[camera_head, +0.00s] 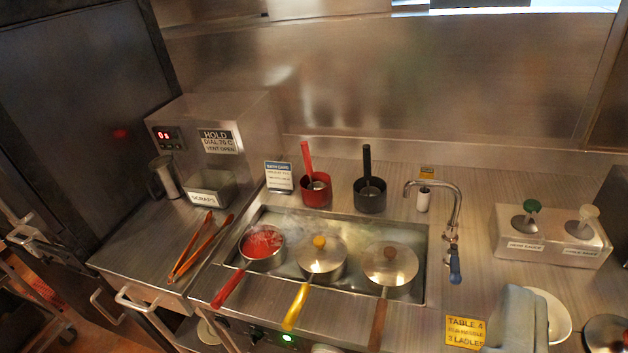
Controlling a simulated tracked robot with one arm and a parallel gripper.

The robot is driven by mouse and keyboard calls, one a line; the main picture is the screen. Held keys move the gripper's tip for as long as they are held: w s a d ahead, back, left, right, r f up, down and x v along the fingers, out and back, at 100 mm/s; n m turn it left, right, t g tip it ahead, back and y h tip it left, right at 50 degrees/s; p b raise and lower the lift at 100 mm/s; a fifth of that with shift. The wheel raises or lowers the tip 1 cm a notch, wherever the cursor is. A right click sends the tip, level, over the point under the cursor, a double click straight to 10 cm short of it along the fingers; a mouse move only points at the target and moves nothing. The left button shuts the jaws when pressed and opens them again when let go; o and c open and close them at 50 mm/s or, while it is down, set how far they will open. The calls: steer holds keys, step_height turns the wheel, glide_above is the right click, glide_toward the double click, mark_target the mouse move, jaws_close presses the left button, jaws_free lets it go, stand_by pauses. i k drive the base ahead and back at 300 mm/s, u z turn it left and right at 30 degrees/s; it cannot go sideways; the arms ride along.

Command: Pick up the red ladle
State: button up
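The red ladle (307,160) stands in a red pot (316,195) on the counter behind the sunken basin. Its red handle points up and leans slightly left; its bowl end is mostly hidden inside the pot. A black-handled ladle (367,160) stands in a dark pot (370,199) just to the right. A yellow sign (465,331) at the bottom right reads "TABLE 4" and mentions ladles. No gripper fingers can be made out in this view.
The basin (433,275) holds a saucepan of red sauce (262,243) and two lidded saucepans (321,257), (390,266), handles toward me. A tap (455,215) rises at its right. Orange tongs (200,245) lie left. A sauce holder (552,245) stands right. A small sign (279,176) stands beside the red pot.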

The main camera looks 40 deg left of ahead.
mark_target(317, 186)
steer(key=u, duration=0.15)
steer(key=k, duration=0.5)
steer(key=u, duration=1.85)
steer(key=i, duration=1.1)
steer(key=z, duration=1.55)
steer(key=i, duration=1)
steer(key=u, duration=0.05)
